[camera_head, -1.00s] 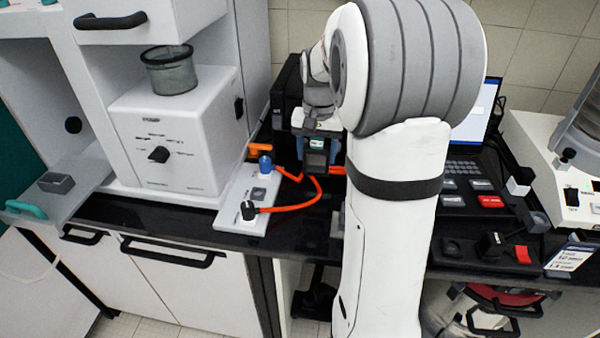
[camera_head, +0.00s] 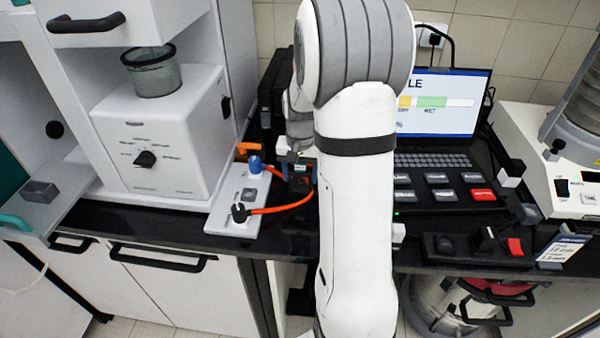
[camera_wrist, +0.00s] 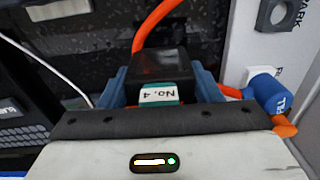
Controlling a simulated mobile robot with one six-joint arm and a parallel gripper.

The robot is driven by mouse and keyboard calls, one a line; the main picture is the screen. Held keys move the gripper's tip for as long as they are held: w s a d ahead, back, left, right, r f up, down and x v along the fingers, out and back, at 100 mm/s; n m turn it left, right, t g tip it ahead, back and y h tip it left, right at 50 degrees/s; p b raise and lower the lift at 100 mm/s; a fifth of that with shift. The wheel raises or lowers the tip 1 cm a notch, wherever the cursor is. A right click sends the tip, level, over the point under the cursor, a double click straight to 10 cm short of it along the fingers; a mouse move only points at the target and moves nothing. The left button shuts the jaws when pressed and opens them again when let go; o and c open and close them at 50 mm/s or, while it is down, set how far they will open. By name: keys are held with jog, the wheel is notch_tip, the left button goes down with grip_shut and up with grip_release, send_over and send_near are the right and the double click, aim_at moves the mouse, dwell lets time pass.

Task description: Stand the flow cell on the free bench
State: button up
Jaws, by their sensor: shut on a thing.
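The flow cell (camera_wrist: 160,68) is a dark block with a teal and white "No. 4" label. In the wrist view it sits between the blue fingers of my gripper (camera_wrist: 160,85), which is shut on it. An orange tube (camera_wrist: 150,22) shows just beyond the block. Black speckled bench (camera_wrist: 205,32) shows around and beyond it; I cannot tell whether the block touches it.
A laptop (camera_head: 440,135) stands right, behind a black control box (camera_head: 470,247). A white sieve machine (camera_head: 160,130) stands left.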

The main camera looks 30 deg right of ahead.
jog(key=shift+s, duration=0.1)
jog(key=shift+f, duration=0.1)
jog(key=o, duration=1.1)
notch_tip(320, 180, up, 12)
jog(key=shift+r, duration=0.1)
jog(key=s+a+n+t, duration=0.1)
jog(key=s+a+n, duration=0.1)
jog(key=s+a, duration=0.2)
jog(key=s+a+n+t, duration=0.1)
jog(key=s+a+n, duration=0.1)
jog(key=s+a, duration=0.3)
jog(key=s+a+n+t, duration=0.1)
jog(key=s+a, duration=0.4)
jog(key=s, duration=0.5)
jog(key=shift+s+a+f+n, duration=0.2)
jog(key=shift+f+n, duration=0.05)
jog(key=shift+n, duration=0.65)
